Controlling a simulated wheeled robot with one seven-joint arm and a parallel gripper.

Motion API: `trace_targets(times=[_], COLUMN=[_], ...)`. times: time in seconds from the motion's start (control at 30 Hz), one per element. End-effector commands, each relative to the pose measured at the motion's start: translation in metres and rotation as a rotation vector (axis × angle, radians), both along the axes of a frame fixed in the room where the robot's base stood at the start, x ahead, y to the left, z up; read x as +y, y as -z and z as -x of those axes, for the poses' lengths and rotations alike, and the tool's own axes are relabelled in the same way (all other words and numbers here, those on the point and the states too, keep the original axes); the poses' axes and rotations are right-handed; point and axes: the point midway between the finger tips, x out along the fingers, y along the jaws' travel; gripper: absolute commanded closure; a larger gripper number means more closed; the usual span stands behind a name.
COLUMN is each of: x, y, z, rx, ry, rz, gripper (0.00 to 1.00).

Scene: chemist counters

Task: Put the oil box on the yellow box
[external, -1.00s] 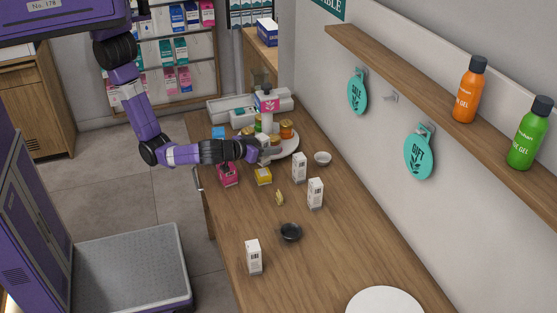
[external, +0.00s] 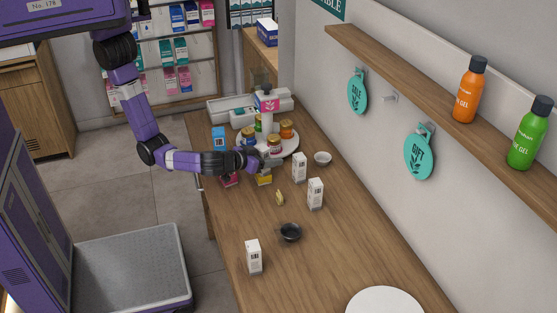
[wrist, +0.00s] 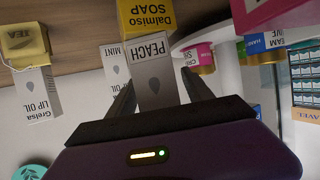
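The yellow box (external: 264,180), marked Dalmiso SOAP in the wrist view (wrist: 146,15), stands on the wooden counter. My gripper (external: 267,161) is just above it. In the wrist view, which is upside down, my gripper (wrist: 160,85) has its fingers on either side of a pale oil box (wrist: 153,72) marked PEACH, and appears shut on it. The held box is upright, its lower end right at the top of the yellow box; I cannot tell whether they touch. In the external view my gripper mostly hides the held box.
Other white boxes stand nearby (external: 299,167), (external: 315,193) and nearer the front (external: 253,257). A pink box (external: 230,181) is under my arm. A round tray of jars (external: 291,144) is behind.

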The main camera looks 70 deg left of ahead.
Motion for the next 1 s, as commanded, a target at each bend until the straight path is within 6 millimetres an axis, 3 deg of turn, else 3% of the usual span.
trace_targets(times=[0.27, 0.8, 1.0], x=[0.000, -0.035, -0.042], y=[-0.005, -0.039, -0.048], z=[0.000, 0.084, 0.100], rx=[0.000, -0.001, -0.001], ry=[0.001, 0.002, 0.001], rz=[0.000, 0.002, 0.002], gripper=[0.41, 0.41, 0.41])
